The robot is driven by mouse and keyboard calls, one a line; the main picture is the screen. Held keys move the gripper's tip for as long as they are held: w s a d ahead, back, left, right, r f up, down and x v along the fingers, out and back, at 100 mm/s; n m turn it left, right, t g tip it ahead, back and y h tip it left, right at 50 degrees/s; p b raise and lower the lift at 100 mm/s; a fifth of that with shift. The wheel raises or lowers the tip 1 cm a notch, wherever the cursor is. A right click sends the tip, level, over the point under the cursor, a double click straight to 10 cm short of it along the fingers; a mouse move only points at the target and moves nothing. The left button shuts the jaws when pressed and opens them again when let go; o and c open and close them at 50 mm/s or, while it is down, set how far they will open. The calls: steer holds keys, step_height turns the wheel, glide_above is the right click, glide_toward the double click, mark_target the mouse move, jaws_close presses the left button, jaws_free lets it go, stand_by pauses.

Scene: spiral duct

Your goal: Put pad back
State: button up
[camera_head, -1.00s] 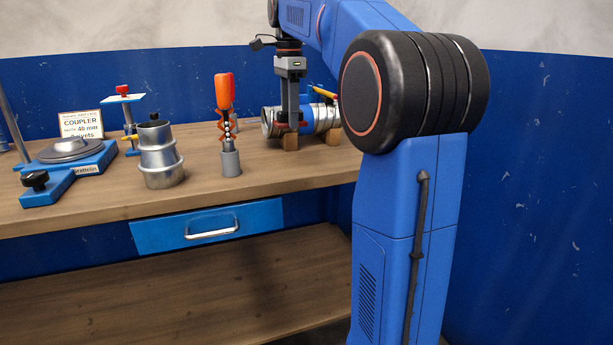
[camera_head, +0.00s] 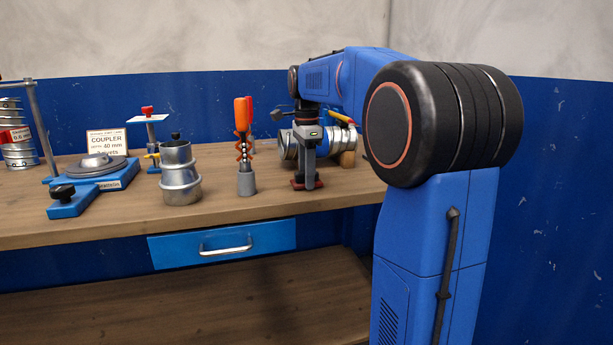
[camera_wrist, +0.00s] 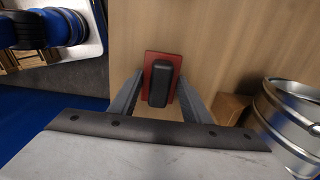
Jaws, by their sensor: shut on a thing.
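The pad (camera_head: 297,184) is a flat red plate with a black grip block on top. My gripper (camera_head: 307,172) points straight down over the bench and is shut on the black grip. In the wrist view the red pad (camera_wrist: 149,76) lies flat between the two grey fingers of my gripper (camera_wrist: 161,88). The pad is at or just above the bench top, in front of the spiral duct (camera_head: 335,145). I cannot tell whether it touches the wood.
The duct rests on wooden blocks (camera_head: 348,159) behind my gripper. An orange-handled tool (camera_head: 243,115) stands in a grey holder (camera_head: 246,182) to the left. A metal coupler (camera_head: 180,178) and a blue fixture (camera_head: 120,178) stand further left. Bare bench lies between holder and pad.

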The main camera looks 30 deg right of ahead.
steer(key=shift+f, duration=0.5)
steer(key=shift+s+f, duration=0.1)
steer(key=shift+f, duration=0.25)
steer(key=o, duration=1.1)
step_height(320, 180, up, 14)
steer(key=shift+f, duration=0.25)
